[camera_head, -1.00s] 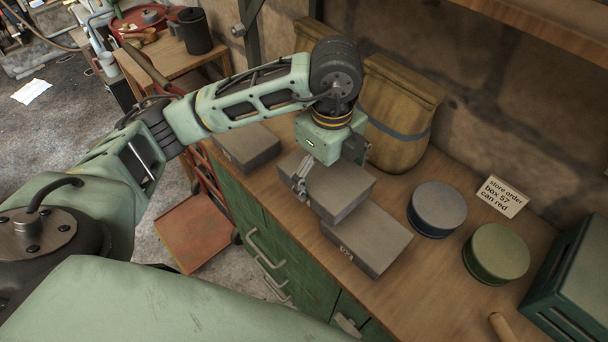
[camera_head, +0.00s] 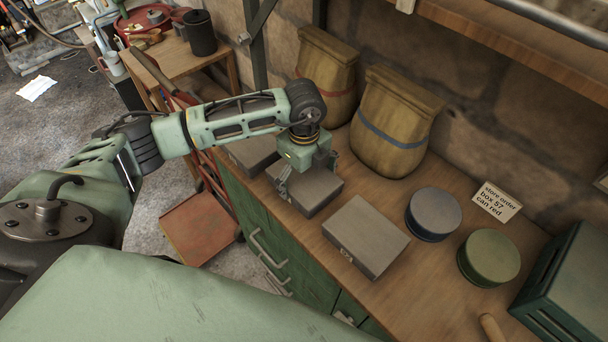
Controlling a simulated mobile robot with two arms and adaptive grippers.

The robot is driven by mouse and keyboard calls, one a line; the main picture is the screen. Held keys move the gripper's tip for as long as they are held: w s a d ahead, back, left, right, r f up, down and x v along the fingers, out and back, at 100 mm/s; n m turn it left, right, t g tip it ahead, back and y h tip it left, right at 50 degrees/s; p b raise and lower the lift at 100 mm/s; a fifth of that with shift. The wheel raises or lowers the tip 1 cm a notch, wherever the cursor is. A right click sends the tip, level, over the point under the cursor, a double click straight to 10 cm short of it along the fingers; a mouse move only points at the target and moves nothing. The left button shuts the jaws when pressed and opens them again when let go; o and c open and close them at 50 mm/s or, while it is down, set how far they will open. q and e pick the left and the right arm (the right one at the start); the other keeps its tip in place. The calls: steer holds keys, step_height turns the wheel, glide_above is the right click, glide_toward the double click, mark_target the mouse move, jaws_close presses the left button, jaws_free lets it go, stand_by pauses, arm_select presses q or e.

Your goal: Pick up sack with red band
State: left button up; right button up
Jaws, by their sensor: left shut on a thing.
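The sack with red band (camera_head: 325,68) is tan with a folded top and stands at the back of the bench against the wall. My left arm's elbow and wrist cover its lower left part. My left gripper (camera_head: 308,174) points down in front of and below this sack, apart from it. It is shut on a grey box (camera_head: 318,196), one finger on each side. I cannot tell whether this box touches the bench. My right gripper is not in view.
A sack with blue band (camera_head: 392,125) stands just right. Grey boxes lie left (camera_head: 250,152) and right (camera_head: 368,248) of the held one. A blue-grey can (camera_head: 434,210), a green can (camera_head: 489,256), a sign (camera_head: 496,201) and a green case (camera_head: 570,290) stand further right.

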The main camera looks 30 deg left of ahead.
arm_select(q)
steer(key=o, duration=1.2)
steer(key=shift+f, duration=0.15)
steer(key=shift+o, duration=0.7)
